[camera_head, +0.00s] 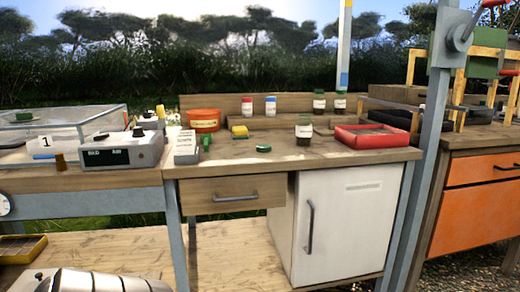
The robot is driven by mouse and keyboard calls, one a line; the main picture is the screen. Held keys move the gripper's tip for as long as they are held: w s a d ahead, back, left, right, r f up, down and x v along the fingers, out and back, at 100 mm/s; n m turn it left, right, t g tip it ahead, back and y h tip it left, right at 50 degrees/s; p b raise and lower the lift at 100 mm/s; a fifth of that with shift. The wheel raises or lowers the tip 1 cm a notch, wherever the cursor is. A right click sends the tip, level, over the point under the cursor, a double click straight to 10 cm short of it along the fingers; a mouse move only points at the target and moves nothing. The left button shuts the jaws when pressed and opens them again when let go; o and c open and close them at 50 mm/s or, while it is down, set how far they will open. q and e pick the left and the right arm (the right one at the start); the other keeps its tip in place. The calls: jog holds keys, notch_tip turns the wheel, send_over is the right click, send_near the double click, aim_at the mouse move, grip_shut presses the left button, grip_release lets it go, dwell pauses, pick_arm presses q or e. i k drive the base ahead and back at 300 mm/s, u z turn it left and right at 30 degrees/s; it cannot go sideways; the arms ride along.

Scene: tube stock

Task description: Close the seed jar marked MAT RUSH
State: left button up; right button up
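An open-looking glass jar (304,130) with dark contents and a pale label stands upright on the wooden bench top, right of centre. No lid shows on it. A round green lid (263,148) lies on the bench to its left, apart from it. Two similar jars with green lids on, a left one (319,102) and a right one (340,104), stand on the raised shelf behind. The jar labels are too small to read, so I cannot tell which says MAT RUSH. Neither of my grippers is in view.
A red tray (378,146) lies right of the open jar. The front middle bench is clear.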

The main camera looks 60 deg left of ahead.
aim_at(304, 125)
jog(key=u, duration=1.3)
